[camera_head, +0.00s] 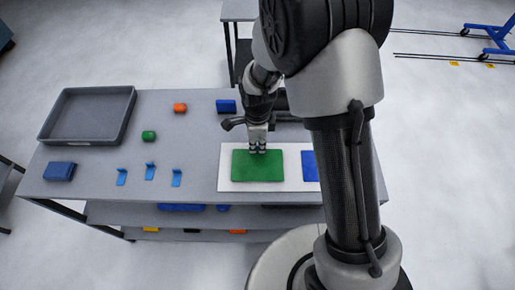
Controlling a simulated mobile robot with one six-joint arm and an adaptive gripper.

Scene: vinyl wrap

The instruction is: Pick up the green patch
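The green patch (258,167) is a flat green rectangle lying on a white sheet (226,172) on the grey table. My gripper (258,151) points down over the patch's far edge, near its middle. The fingertips look close together and at or just above the patch. I cannot tell whether they touch it or how far apart they are. The patch lies flat, with most of its surface in view. A blue patch (309,166) lies to its right on the white sheet, partly hidden by my arm.
A grey tray (88,141) stands at the table's left. Small blue hooked pieces (150,171) and a blue block (59,171) lie at front left. My arm hides the table's right side.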

